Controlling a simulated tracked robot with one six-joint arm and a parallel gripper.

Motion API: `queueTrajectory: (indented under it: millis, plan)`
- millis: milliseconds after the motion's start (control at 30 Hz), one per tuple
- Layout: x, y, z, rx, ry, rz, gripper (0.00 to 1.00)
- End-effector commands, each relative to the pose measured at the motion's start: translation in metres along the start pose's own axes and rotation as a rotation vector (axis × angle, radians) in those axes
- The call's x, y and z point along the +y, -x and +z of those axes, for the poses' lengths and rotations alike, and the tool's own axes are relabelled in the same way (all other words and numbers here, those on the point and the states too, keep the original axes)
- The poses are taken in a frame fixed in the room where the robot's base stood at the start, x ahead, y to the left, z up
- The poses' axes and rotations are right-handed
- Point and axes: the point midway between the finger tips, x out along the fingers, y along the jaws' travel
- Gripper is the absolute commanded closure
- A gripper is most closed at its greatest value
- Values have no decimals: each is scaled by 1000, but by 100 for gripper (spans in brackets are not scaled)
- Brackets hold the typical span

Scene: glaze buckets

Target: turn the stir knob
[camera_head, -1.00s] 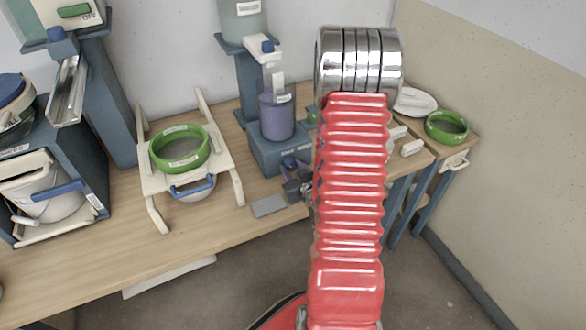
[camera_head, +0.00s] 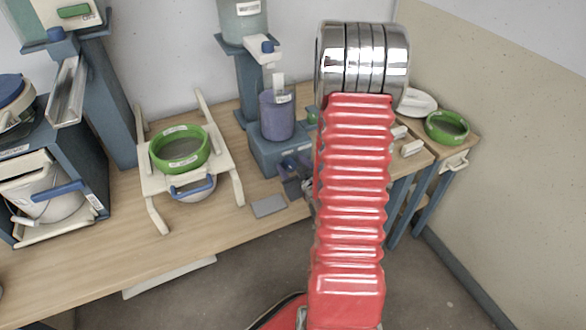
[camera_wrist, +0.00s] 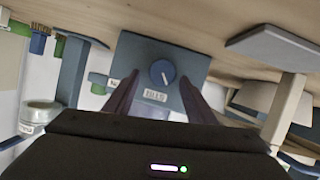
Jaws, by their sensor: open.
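The stir knob (camera_wrist: 162,72) is a round blue dial with a white pointer line, on the front of a blue-grey box (camera_wrist: 135,50). A white label (camera_wrist: 155,95) sits beside it, too blurred to read surely. In the wrist view my gripper (camera_wrist: 160,77) is open, with one dark finger on each side of the knob; bare panel shows between, and contact cannot be told. In the head view the box (camera_head: 268,155) stands under the purple container, and my gripper (camera_head: 292,180) is at its front, partly hidden by my red arm. The knob is not distinguishable there.
A purple container (camera_head: 278,117) stands on the box beneath a dispenser (camera_head: 240,20). A green ring (camera_head: 180,148) rests on a cream stand to the left. A grey plate (camera_head: 268,206) lies near the table's front edge. A green bowl (camera_head: 447,126) stands right.

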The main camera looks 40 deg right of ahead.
Motion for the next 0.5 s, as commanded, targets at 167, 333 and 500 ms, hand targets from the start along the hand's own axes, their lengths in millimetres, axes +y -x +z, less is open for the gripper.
queueTrajectory:
  millis: [167, 333, 500]
  plan:
    - [3, 6, -16, 2, 2, 1, 49]
    - [5, 11, -30, 2, 2, 2, 49]
    - [7, 17, -45, 2, 2, 1, 49]
